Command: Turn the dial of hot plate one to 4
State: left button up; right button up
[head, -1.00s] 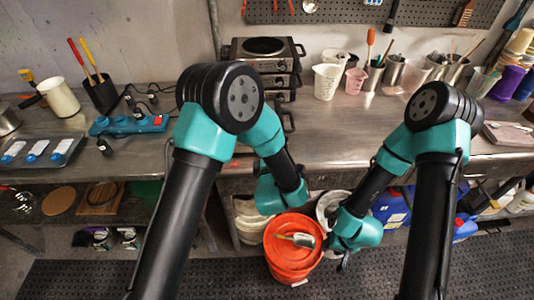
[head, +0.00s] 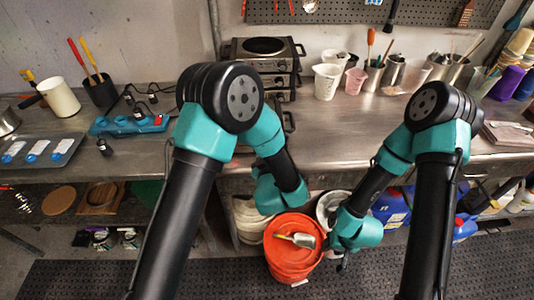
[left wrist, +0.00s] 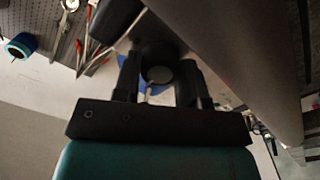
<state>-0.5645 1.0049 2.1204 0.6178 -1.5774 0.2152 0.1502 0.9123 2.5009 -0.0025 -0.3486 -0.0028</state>
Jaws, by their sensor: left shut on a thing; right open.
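In the left wrist view the two dark fingers of my left gripper (left wrist: 158,82) are shut on the sides of a round dark dial (left wrist: 158,72) with a paler face. Its numbers cannot be read. In the head view my left forearm and wrist hide the left fingertips and this dial. A stack of hot plates (head: 263,47) stands on the bench, the top one with a round black plate. I cannot tell which is hot plate one. My right gripper (head: 343,263) is open and empty, low beside the orange bucket.
The orange bucket (head: 291,268) has a metal scoop (head: 297,240) on its lid and stands before the bench. White beakers (head: 326,82) and tool cups stand right of the hot plates. A blue power strip (head: 130,124) lies left. The bench front (head: 340,147) is mostly clear.

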pick_arm(q)
jog(key=m, duration=0.5)
jog(key=shift+m, duration=0.3)
jog(key=m, duration=0.4)
jog(key=shift+m, duration=0.4)
jog(key=o, duration=0.6)
jog(key=shift+o, duration=0.2)
jog(key=shift+s, duration=0.15)
jog(key=s, duration=1.7)
jog(key=shift+d, duration=0.45)
